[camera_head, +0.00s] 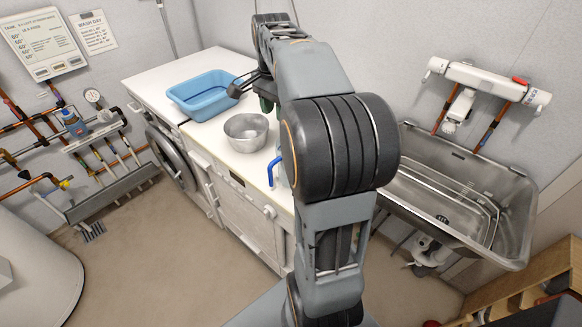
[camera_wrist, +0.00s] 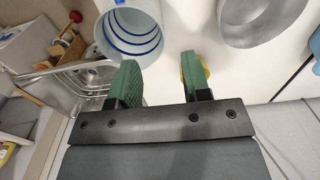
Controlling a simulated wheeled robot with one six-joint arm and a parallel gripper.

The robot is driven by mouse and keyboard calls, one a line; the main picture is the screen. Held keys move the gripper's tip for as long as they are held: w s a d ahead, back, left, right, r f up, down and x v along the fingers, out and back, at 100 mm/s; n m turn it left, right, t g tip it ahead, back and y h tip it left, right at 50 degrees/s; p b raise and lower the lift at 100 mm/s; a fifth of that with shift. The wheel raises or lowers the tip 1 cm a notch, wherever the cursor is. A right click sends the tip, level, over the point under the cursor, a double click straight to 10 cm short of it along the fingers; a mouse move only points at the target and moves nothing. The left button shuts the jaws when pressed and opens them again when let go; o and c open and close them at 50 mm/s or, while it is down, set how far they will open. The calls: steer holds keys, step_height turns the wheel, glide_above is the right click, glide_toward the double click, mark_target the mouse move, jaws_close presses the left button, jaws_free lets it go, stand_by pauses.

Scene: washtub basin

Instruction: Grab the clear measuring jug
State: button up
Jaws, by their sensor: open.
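The clear measuring jug (camera_wrist: 130,32) with blue bands is at the top of the wrist view, cut off by the frame edge. In the head view only its blue handle (camera_head: 272,170) and a sliver of its side show; my arm hides the rest. My gripper (camera_wrist: 162,72) is open, with its two green fingers apart and nothing between them. In the wrist view the jug lies just beyond the fingertips, mostly toward the left finger. In the head view my gripper is largely hidden behind my arm.
A metal bowl (camera_head: 246,132) stands on the white worktop (camera_head: 150,78), left of the jug. A blue basin (camera_head: 205,92) lies behind the bowl. A steel sink (camera_head: 450,190) is on the right wall. Something yellow (camera_wrist: 184,72) shows beside the right finger.

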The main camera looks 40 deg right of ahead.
steer(key=shift+m, duration=0.4)
steer(key=f, duration=0.5)
steer(key=d+f+b, duration=0.1)
steer(key=f, duration=0.1)
steer(key=shift+f, duration=0.2)
steer(key=shift+s+d+f, duration=0.1)
steer(key=shift+f, duration=2.95)
steer(key=shift+c, duration=0.4)
jaws_close()
